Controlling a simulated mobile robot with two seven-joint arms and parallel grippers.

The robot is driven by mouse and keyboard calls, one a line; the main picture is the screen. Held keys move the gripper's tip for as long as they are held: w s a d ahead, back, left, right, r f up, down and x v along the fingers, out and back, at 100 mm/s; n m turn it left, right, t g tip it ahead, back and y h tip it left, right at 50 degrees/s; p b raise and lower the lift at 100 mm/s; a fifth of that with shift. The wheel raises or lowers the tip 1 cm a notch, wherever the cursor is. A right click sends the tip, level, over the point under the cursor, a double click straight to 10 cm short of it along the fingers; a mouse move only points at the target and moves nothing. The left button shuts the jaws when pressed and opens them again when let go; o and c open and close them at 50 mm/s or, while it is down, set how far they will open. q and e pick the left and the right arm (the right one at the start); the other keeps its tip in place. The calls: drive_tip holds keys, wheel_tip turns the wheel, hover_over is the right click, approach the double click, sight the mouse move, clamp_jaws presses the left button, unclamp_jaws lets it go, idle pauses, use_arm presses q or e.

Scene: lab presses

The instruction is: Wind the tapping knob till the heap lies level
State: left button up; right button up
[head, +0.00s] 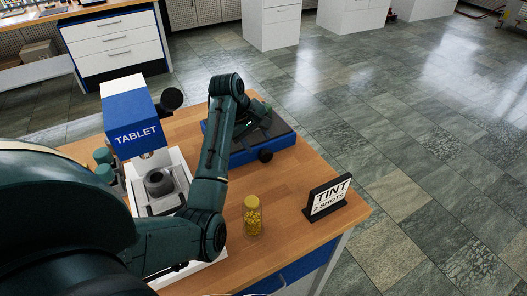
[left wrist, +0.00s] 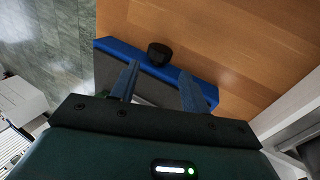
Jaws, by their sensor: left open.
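A blue box-shaped device (head: 262,151) with a dark top sits on the wooden table, with a black round knob (head: 265,155) on its front side. My left arm reaches over it, and my left gripper (head: 258,125) is above its top, partly hidden by my arm. In the left wrist view the two fingers (left wrist: 159,74) are apart with nothing held between them. The black knob (left wrist: 159,54) shows just beyond the fingertips, roughly centred between them, on the blue edge (left wrist: 200,88). I cannot tell whether this is the tapping knob. No heap can be made out. My right gripper is out of view.
A blue and white press marked TABLET (head: 137,125) stands left, with a black knob (head: 171,98) at its side and a dark round part (head: 159,182) below. A jar of yellow pieces (head: 252,215) and a TINT sign (head: 328,197) stand at right. Bare wood (head: 290,185) lies between.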

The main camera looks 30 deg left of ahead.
sight(264, 152)
use_arm(q)
drive_tip(key=x, duration=0.7)
drive_tip(key=shift+w+f, duration=0.1)
drive_tip(key=shift+f, duration=0.15)
drive_tip(key=shift+c, duration=0.4)
drive_tip(key=c, duration=0.6)
